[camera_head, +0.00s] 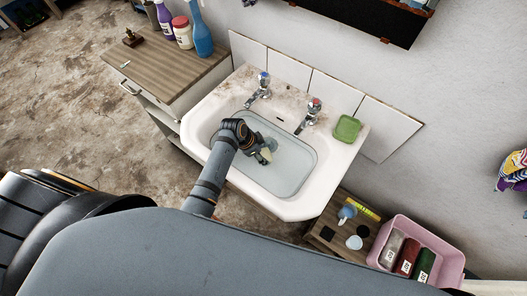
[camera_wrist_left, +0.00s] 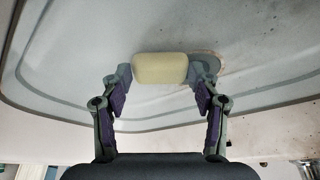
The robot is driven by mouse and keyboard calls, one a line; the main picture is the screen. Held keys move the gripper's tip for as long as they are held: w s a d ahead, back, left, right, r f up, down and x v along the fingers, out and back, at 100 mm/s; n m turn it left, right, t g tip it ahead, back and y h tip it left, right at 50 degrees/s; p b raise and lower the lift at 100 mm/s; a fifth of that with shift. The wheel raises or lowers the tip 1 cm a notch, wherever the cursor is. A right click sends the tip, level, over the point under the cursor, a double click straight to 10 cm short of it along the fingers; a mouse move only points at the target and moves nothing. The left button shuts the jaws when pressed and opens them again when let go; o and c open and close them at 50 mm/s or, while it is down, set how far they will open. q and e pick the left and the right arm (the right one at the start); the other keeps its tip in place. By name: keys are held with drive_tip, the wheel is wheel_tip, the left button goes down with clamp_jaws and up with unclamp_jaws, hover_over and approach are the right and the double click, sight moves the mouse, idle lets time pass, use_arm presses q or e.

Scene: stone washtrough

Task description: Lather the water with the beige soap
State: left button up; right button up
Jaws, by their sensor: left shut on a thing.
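The beige soap (camera_wrist_left: 160,68) sits between the fingertips of my left gripper (camera_wrist_left: 160,80) in the left wrist view, held across its width. In the head view my left gripper (camera_head: 262,153) reaches down into the white washbasin (camera_head: 325,185), and a pale bit of the soap (camera_head: 266,154) shows at its tip. The water (camera_head: 287,165) in the basin looks pale and clear. The soap is at or close to the water; I cannot tell whether it is under the surface. My right gripper is not in view.
Two taps (camera_head: 260,88) (camera_head: 309,115) stand on the basin's back rim, near a green soap dish (camera_head: 347,128). A wooden cabinet (camera_head: 168,68) with bottles stands at the left.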

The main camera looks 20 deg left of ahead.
use_arm(q)
drive_tip(key=shift+s+d+r, duration=0.1)
drive_tip(key=shift+s+d, duration=0.05)
drive_tip(key=shift+d, duration=0.35)
drive_tip(key=shift+s+d+r, duration=0.1)
drive_tip(key=shift+s+d, duration=0.05)
drive_tip(key=shift+d, duration=0.3)
drive_tip(key=shift+f, duration=0.1)
drive_tip(key=a, duration=0.2)
drive_tip(key=w+a, duration=0.1)
drive_tip(key=a, duration=0.1)
drive_tip(key=w+a+p, duration=0.1)
drive_tip(key=a, duration=0.1)
drive_tip(key=shift+d, duration=0.1)
drive_tip(key=shift+d, duration=0.15)
drive_tip(key=d+p, duration=0.1)
drive_tip(key=s+d+p, duration=0.1)
drive_tip(key=d, duration=0.1)
drive_tip(key=d+p, duration=0.1)
drive_tip(key=shift+s+d, duration=0.35)
drive_tip(key=shift+s, duration=0.05)
drive_tip(key=shift+s+d, duration=0.15)
drive_tip(key=shift+d, duration=0.25)
